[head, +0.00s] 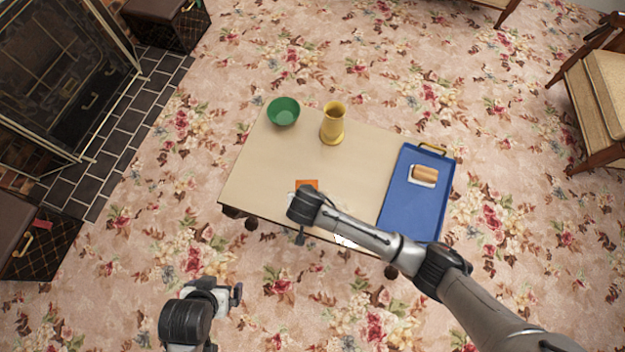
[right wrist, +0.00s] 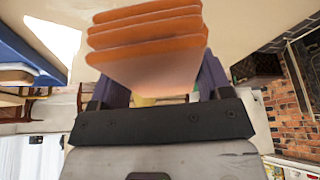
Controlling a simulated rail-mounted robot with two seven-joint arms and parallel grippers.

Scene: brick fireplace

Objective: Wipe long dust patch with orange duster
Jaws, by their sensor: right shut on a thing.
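The orange duster (head: 307,184) is at the front part of the cream table top, mostly covered by my right arm. In the right wrist view the duster (right wrist: 150,45) shows as several stacked orange layers. My right gripper (right wrist: 155,85) is shut on it, its dark fingers on both sides. The duster is at or close to the table top; I cannot tell if it touches. No long dust patch can be made out clearly; pale marks show beside the gripper. My left gripper (head: 237,295) is off the table at the lower left, apart from everything; its jaws are unclear.
The table (head: 255,175) carries a green bowl (head: 284,112) and a yellow vase (head: 332,124) at the back. A blue tray (head: 407,215) at the right holds a tan block (head: 424,173) on a white base. The table's left part is clear.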

